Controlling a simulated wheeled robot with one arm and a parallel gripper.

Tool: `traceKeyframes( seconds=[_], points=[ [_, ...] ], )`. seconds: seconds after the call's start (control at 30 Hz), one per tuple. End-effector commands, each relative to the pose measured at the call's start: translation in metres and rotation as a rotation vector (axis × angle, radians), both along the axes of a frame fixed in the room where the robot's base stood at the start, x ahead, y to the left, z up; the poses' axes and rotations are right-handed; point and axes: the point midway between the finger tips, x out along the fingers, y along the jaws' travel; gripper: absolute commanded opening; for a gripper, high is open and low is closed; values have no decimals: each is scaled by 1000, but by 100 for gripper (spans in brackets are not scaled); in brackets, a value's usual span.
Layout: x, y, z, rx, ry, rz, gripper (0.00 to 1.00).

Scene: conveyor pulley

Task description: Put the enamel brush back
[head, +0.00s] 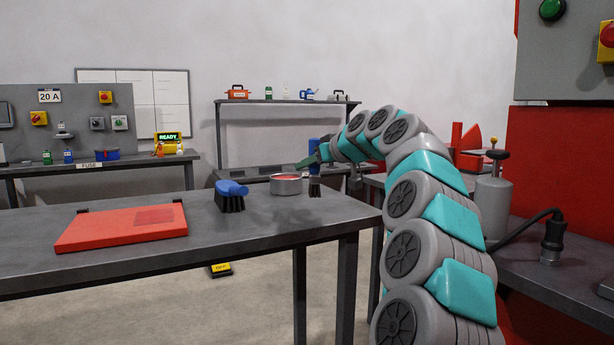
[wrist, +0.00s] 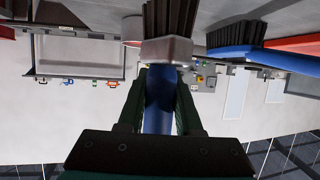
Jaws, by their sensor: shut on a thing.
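My gripper (head: 309,161) is shut on the enamel brush (head: 313,147), near the right end of the front table. The brush is upright, with a blue handle and dark bristles pointing down. The wrist view is upside down and shows my gripper (wrist: 161,80) with its fingers around the blue handle (wrist: 160,105), below a grey metal ferrule (wrist: 166,50). A round tin (head: 286,184) with red contents stands on the table just left of the brush. I cannot tell whether the bristles touch the table.
A wider blue brush with black bristles (head: 231,195) lies on the table (head: 120,280), left of the tin. A red flat panel (head: 122,228) lies further left. Back benches hold small items and a back shelf (head: 285,102) holds pots. Red machinery stands right.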

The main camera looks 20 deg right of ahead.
Motion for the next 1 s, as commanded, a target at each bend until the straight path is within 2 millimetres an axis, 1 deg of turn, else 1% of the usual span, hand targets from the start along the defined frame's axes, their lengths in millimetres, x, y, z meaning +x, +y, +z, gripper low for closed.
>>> traceKeyframes(
  seconds=[0.03, 0.1, 0.2, 0.37, 0.57, 0.73, 1.0],
  points=[
    [6, -1, 0, 0, 0, 0, 0],
    [12, -1, -2, -1, 2, -1, 0],
    [16, -2, -2, -2, 0, -1, 0],
    [17, -2, -3, 0, -1, -1, 0],
    [17, -2, -17, 1, -1, 1, 0],
    [16, -1, -33, 2, 0, 1, 0],
    [17, -2, -36, -1, -2, -1, 0]
  ],
)
